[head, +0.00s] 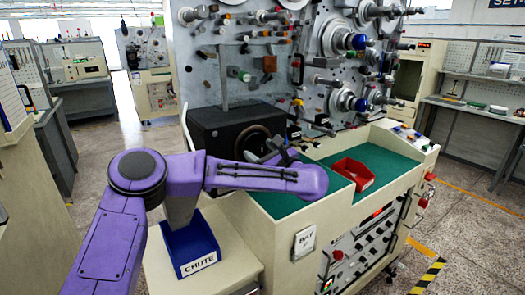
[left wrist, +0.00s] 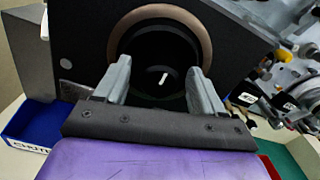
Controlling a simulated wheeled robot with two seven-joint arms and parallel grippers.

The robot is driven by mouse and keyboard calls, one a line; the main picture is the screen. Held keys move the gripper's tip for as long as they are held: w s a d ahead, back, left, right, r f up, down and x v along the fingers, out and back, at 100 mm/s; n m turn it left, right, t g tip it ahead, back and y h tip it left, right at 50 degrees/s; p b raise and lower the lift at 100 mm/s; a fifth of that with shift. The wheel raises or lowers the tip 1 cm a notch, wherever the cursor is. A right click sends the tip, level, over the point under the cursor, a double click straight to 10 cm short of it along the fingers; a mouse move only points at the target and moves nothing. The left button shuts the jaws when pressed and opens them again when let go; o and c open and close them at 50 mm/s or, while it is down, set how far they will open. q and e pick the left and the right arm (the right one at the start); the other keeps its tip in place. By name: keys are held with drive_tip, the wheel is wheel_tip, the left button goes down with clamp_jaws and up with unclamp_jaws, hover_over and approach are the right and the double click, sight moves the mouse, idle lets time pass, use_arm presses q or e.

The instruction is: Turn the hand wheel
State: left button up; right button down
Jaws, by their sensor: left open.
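In the left wrist view the brown rim (left wrist: 158,12) surrounds a dark round middle with a small white mark. My left gripper (head: 275,150) is in front of this face, partly covering the wheel in the head view. In the left wrist view its two grey fingers (left wrist: 158,72) are apart, with nothing seen between them but the dark middle behind. Whether the fingertips touch it I cannot tell. My right gripper is not in view.
A blue bin marked CHUTE (head: 190,250) stands below my left arm. A red tray (head: 354,173) lies on the green bench top (head: 385,160). Behind rises a grey panel (head: 225,75) with many spindles and spools. Open floor lies to the right.

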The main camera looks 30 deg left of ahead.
use_arm(q)
drive_tip(key=c, duration=1.1)
drive_tip(key=shift+o, duration=0.2)
